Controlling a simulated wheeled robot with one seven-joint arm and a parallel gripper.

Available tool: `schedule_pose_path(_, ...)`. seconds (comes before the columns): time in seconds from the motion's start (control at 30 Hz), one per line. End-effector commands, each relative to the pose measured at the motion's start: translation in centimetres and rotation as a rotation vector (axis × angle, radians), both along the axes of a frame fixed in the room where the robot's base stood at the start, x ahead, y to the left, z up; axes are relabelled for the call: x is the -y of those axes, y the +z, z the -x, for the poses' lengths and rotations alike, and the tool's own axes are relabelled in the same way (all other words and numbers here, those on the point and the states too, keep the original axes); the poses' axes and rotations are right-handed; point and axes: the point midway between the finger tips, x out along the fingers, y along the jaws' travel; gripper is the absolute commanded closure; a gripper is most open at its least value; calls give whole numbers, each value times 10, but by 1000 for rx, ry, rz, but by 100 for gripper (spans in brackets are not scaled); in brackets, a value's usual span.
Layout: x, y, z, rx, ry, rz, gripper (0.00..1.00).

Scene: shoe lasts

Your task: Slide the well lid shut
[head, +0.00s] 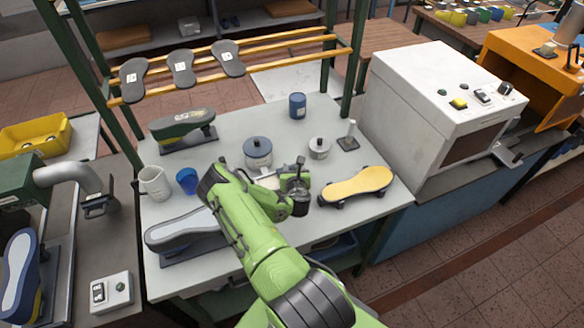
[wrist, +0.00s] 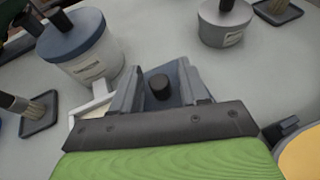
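The well lid (wrist: 180,72) is a slate-blue plate with a short black knob (wrist: 160,88), seen in the wrist view. My gripper (wrist: 162,76) has one finger on each side of the knob, with a gap visible on both sides. A white edge (wrist: 92,108), apparently part of the well, shows left of the left finger. My fingers hide much of the lid and the well. In the head view my gripper (head: 296,188) is low over the table, and my arm hides most of the well. I cannot tell how far the lid covers the opening.
A blue-lidded pot (head: 258,153) stands just behind my gripper, with a smaller grey pot (head: 319,148) to its right. A yellow-soled last (head: 357,186) lies to the right. A blue cup (head: 187,181) and white jug (head: 155,183) stand left.

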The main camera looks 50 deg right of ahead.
Motion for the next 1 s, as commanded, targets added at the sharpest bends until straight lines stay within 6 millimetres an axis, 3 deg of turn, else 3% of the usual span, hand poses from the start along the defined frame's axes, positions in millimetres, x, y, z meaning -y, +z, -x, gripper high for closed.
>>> schedule_pose_path(0.03, 0, 0, 0, 0, 0, 0, 64)
schedule_pose_path(0.27, 0, 0, 0, 0, 0, 0, 100)
schedule_pose_path(0.57, -3, 0, -3, 1, 1, -1, 100)
schedule_pose_path(0.9, -64, -3, -41, 2, 8, 1, 100)
schedule_pose_path(1.0, -74, -1, -46, 4, 6, 1, 100)
